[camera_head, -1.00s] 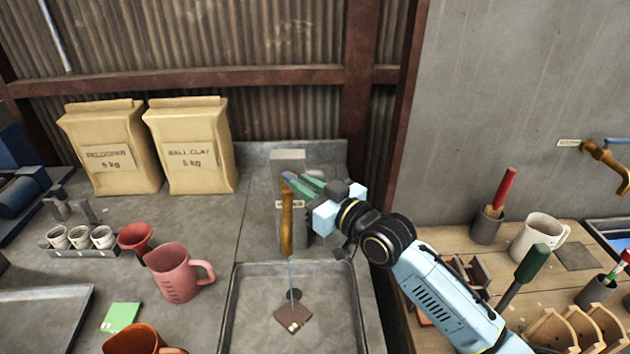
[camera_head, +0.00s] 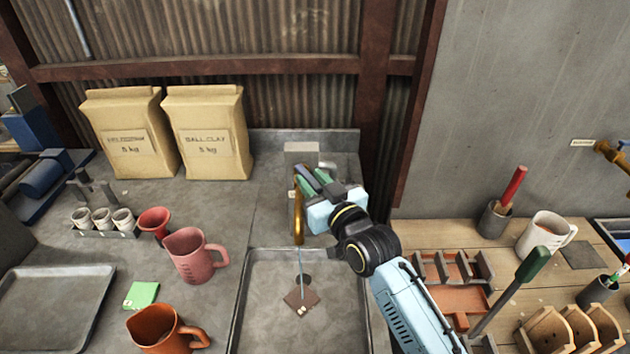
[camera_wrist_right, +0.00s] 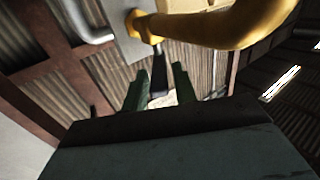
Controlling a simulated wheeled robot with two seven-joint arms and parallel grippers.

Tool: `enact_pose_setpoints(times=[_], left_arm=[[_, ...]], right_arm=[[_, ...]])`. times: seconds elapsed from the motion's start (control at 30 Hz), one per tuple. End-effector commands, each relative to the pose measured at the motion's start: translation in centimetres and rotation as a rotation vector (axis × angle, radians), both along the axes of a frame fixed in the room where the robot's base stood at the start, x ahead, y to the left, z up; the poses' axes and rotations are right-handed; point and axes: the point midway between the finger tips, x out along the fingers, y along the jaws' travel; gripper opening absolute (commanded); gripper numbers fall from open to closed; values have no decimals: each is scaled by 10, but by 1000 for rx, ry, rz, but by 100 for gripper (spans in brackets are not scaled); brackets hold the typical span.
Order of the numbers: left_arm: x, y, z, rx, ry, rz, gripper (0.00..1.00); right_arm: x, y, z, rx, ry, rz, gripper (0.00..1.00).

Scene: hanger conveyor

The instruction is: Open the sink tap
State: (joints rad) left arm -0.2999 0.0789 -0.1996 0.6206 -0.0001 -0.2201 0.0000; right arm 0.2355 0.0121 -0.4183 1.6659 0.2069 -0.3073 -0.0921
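The brass tap spout (camera_head: 298,218) stands at the back of the sink (camera_head: 240,300) in the head view. A thin stream of water (camera_head: 301,262) runs from it into the basin. My right gripper (camera_head: 308,180) is at the top of the tap, and its green fingers partly hide it. In the right wrist view the yellow tap pipe (camera_wrist_right: 225,28) crosses above the fingers. The right gripper's fingers (camera_wrist_right: 160,88) are apart there, with a dark lever-like piece (camera_wrist_right: 158,76) between their tips. Whether they touch it is unclear. My left gripper is not in view.
A pink jug (camera_head: 190,258), an orange mug (camera_head: 160,330) and a tray (camera_head: 50,305) stand left of the sink. Two clay bags (camera_head: 212,130) are behind. A wooden bench (camera_head: 430,240) with tools and a white mug (camera_head: 545,236) is on the right.

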Motion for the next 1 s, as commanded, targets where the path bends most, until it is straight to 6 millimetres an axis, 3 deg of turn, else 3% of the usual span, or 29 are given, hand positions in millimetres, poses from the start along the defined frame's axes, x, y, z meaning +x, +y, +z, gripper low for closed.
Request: enact_pose_setpoints(times=[0.07, 0.47, 1.0], left_arm=[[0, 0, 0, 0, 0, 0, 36], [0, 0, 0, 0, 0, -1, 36], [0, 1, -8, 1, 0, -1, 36]], right_arm=[[0, 0, 0, 0, 0, 0, 38], [-6, -3, 0, 0, -1, 1, 38], [-97, -49, -1, -2, 1, 1, 38]])
